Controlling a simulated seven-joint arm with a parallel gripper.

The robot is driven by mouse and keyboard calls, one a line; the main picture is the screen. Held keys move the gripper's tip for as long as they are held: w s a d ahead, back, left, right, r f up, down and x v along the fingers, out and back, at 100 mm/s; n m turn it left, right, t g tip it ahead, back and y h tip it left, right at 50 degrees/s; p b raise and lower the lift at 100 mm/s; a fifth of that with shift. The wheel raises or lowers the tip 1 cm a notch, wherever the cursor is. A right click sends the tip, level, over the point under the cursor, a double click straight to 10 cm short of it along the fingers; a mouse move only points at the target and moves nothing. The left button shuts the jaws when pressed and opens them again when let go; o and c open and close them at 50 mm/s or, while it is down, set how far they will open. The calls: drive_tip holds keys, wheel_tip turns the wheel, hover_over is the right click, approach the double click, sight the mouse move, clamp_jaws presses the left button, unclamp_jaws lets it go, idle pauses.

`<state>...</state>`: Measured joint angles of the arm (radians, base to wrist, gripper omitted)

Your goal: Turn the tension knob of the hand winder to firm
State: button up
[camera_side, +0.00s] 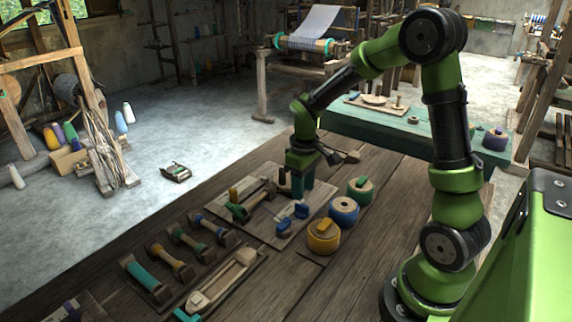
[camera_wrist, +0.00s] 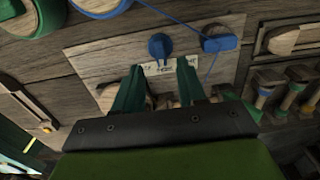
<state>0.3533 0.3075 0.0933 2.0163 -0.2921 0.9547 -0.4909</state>
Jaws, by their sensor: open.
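The hand winder's wooden board (camera_side: 264,240) lies on the bench; its board also shows in the wrist view (camera_wrist: 100,60). A round blue knob (camera_wrist: 160,46) stands beside a pale marked label (camera_wrist: 158,70); in the side view the knob (camera_side: 301,210) is near my fingers. The label's marks are too small to read. A blue block (camera_wrist: 220,43) with a blue thread sits to the knob's right in the wrist view. My gripper (camera_wrist: 161,68) is open and empty, its green fingers either side of the label. In the side view it (camera_side: 298,188) is low over the board, behind the knob.
Yellow (camera_side: 323,238), blue (camera_side: 343,211) and green (camera_side: 360,190) round spools stand close to the board's right. Several bobbins (camera_side: 178,256) and a wooden shuttle (camera_side: 222,281) lie to its left. The bench at the front right is clear.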

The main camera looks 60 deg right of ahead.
sight(302, 204)
wheel_tip(302, 204, up, 11)
drive_tip(key=shift+r, duration=0.2)
idle(0.3)
drive_tip(key=s+a+r+m+t+y, duration=0.1)
drive_tip(key=s+a+r+m+t, duration=0.1)
drive_tip(key=s+a, duration=0.3)
drive_tip(key=s+a+r+m+t+y, duration=0.1)
drive_tip(key=s+a+r+m+t, duration=0.1)
drive_tip(key=s+a+t, duration=0.3)
drive_tip(key=s+a+r, duration=0.1)
drive_tip(key=a, duration=0.2)
drive_tip(key=shift+s, duration=0.3)
